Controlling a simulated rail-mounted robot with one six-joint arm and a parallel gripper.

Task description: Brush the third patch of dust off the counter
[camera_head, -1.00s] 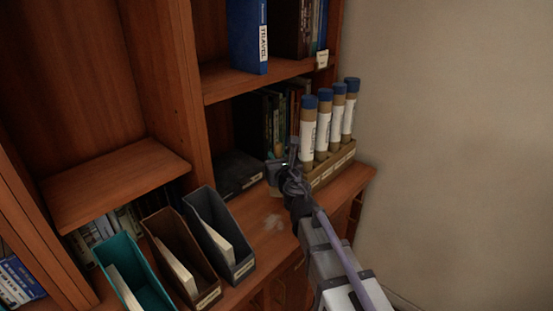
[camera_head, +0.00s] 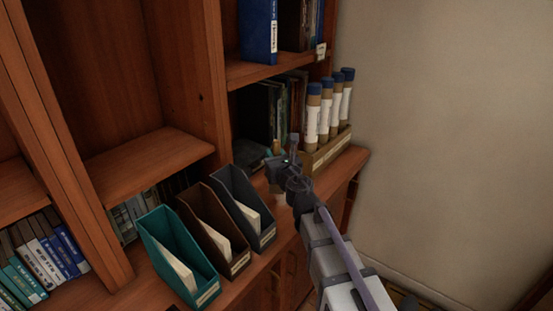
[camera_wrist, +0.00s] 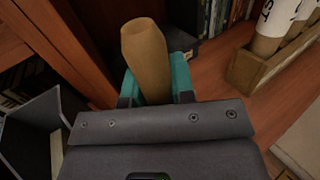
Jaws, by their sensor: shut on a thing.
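My gripper (camera_head: 282,165) is over the counter (camera_head: 338,175), between the grey magazine file and the box of tubes. In the wrist view my gripper (camera_wrist: 155,95) is shut on a tan wooden brush handle (camera_wrist: 147,55), held between teal finger pads. The handle points up and away from the wrist. The bristles are hidden, so I cannot tell whether they touch the counter. A pale dust patch (camera_head: 279,199) shows faintly just left of my wrist in the head view, partly covered by my arm.
A grey magazine file (camera_head: 243,205), a brown one (camera_head: 213,228) and a teal one (camera_head: 177,255) stand left of the gripper. A wooden box (camera_head: 330,150) of blue-capped tubes stands right. Shelf uprights and books (camera_head: 290,105) are behind.

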